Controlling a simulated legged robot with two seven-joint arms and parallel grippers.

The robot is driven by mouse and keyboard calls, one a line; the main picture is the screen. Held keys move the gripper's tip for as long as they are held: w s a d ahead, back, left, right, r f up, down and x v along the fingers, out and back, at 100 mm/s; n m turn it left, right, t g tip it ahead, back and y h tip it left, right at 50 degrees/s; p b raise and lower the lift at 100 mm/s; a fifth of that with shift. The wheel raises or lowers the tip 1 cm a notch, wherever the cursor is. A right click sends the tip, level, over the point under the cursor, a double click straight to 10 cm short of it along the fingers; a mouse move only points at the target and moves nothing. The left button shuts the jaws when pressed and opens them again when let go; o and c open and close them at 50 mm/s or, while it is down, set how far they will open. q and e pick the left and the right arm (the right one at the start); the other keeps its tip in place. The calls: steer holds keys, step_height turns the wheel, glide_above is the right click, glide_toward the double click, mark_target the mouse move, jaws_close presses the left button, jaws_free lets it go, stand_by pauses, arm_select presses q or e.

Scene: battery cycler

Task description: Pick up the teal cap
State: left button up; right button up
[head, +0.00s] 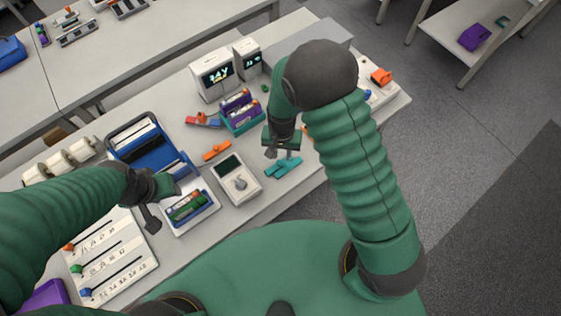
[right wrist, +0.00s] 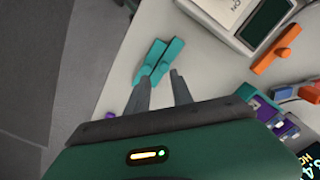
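Two teal bar-shaped pieces, each with a small knob, lie side by side on the bench; I take one of them as the teal cap (head: 284,167). In the right wrist view, the teal pieces (right wrist: 158,62) lie just beyond my fingertips. My right gripper (head: 272,150) is over the bench just behind and left of the teal pieces. It also shows in the right wrist view (right wrist: 160,76), fingers apart with nothing between them. My left gripper (head: 158,208) hangs near the blue-rimmed tray; its finger gap is not clear.
A white device with a dial (head: 237,180) stands left of the teal pieces. A blue-rimmed tray (head: 211,208) is further left. The bench's front edge is close to the teal pieces.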

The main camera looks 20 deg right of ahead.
mark_target(280, 161)
steer(key=shift+w+a+f+p, duration=0.15)
steer(key=shift+w+f+p, duration=0.1)
steer(key=shift+f, duration=0.3)
steer(key=shift+w+a+f+p, duration=0.1)
steer(key=shift+w+f+p, duration=0.15)
steer(key=shift+f, duration=0.25)
steer(key=shift+s+a+f+p, duration=0.2)
steer(key=shift+f+p, duration=0.05)
steer(key=shift+f, duration=0.4)
steer(key=shift+s+a+f+p, duration=0.15)
steer(key=shift+a+f+p, duration=0.1)
steer(key=shift+f, duration=0.35)
steer(key=shift+s+f, duration=0.15)
steer(key=shift+f, duration=0.1)
steer(key=shift+d+f, duration=0.15)
steer(key=shift+w+d+f, duration=0.1)
steer(key=shift+w+d, duration=0.15)
steer(key=c, duration=0.4)
jaws_close()
arm_select(q)
steer(key=shift+w+a+r, duration=0.15)
steer(key=shift+a+r, duration=0.05)
steer(key=shift+r, duration=0.75)
steer(key=shift+a, duration=0.1)
arm_select(e)
steer(key=shift+s+a, duration=0.1)
